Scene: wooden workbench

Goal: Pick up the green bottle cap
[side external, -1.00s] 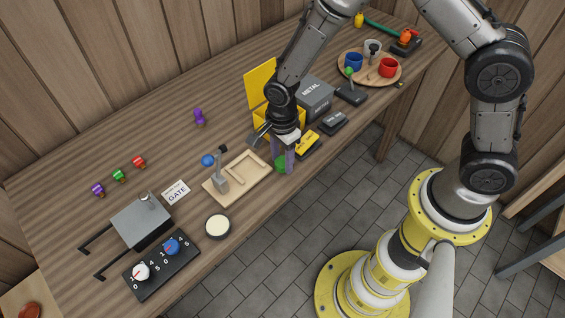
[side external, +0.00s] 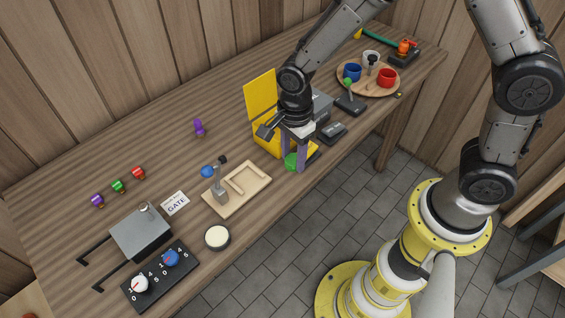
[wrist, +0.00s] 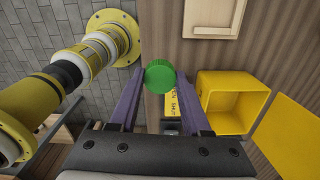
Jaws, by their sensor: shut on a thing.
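The green bottle cap (wrist: 160,75) is round with a ridged edge and sits between the tips of my gripper's two purple fingers in the wrist view. My gripper (wrist: 159,84) is shut on it. In the side view the cap (side external: 291,161) shows at the lower end of the fingers of my gripper (side external: 296,162), close to the bench's front edge and in front of the yellow box. The fingers partly cover it there. How far it is above the bench is hard to tell.
The open yellow box (wrist: 232,100) is close beside my fingers. A wooden tray (side external: 252,199) with a grey lever lies to the left. Black switch blocks (side external: 331,133) and a round tray of mugs (side external: 386,92) are to the right.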

